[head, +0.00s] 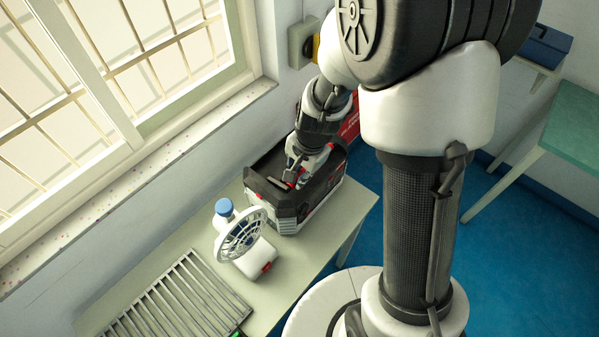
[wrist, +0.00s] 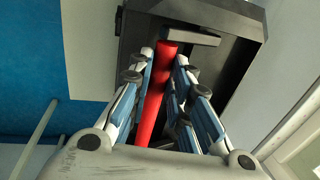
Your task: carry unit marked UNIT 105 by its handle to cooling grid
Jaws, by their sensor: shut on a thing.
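A dark grey and black boxy unit (head: 287,214) with a red handle stands on the pale table under the window. No unit number can be read on it. My gripper (head: 296,170) reaches down to its top from behind. In the wrist view my gripper (wrist: 163,85) is shut around the red handle (wrist: 157,90), with a finger on each side of the bar. The dark top of the unit (wrist: 240,60) shows behind the fingers. The cooling grid (head: 180,300), a slatted metal rack, lies on the same table at the front left, apart from the unit.
A white fan (head: 243,236) and a blue-capped bottle (head: 224,210) stand between the unit and the grid. The windowsill (head: 150,165) and wall run along the left. A green-topped table (head: 570,125) and a blue box (head: 542,45) are at the right.

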